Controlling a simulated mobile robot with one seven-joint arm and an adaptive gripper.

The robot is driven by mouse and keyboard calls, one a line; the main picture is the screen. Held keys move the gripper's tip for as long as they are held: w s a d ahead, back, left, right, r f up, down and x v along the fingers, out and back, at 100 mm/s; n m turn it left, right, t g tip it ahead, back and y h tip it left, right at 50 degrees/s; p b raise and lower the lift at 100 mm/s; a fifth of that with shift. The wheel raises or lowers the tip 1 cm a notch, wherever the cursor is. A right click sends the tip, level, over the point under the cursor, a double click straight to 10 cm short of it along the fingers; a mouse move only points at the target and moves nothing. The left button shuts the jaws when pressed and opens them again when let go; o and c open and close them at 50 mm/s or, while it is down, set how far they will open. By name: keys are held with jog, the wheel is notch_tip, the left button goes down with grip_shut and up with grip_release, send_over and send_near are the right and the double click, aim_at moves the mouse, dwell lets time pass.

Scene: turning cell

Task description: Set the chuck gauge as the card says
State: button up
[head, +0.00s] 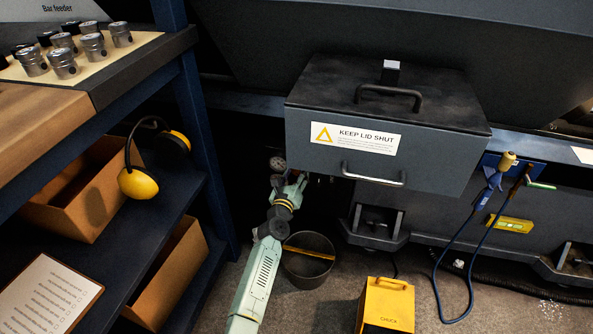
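A small round dial gauge (277,163) with a pale face shows in the dark gap left of the grey lidded box. Its reading is too small to make out. My gripper (297,180) is just below and right of the dial, near the box's lower left corner. Its fingers are small and partly lost against the dark, so I cannot tell whether they are open or touching anything. A card with a checklist (48,296) lies at the lower left; its lines are too small to read. A yellow box (386,306) on the floor bears lettering like "CHUCK".
The grey box (455,165) marked "KEEP LID SHUT" overhangs right of my gripper. A round bin (308,270) stands beside my arm. A shelf (190,200) with yellow earmuffs (138,184) is left. A blue hose (437,275) hangs right.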

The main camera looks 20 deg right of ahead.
jog(key=shift+c, duration=0.3)
grip_shut()
dwell(0.3)
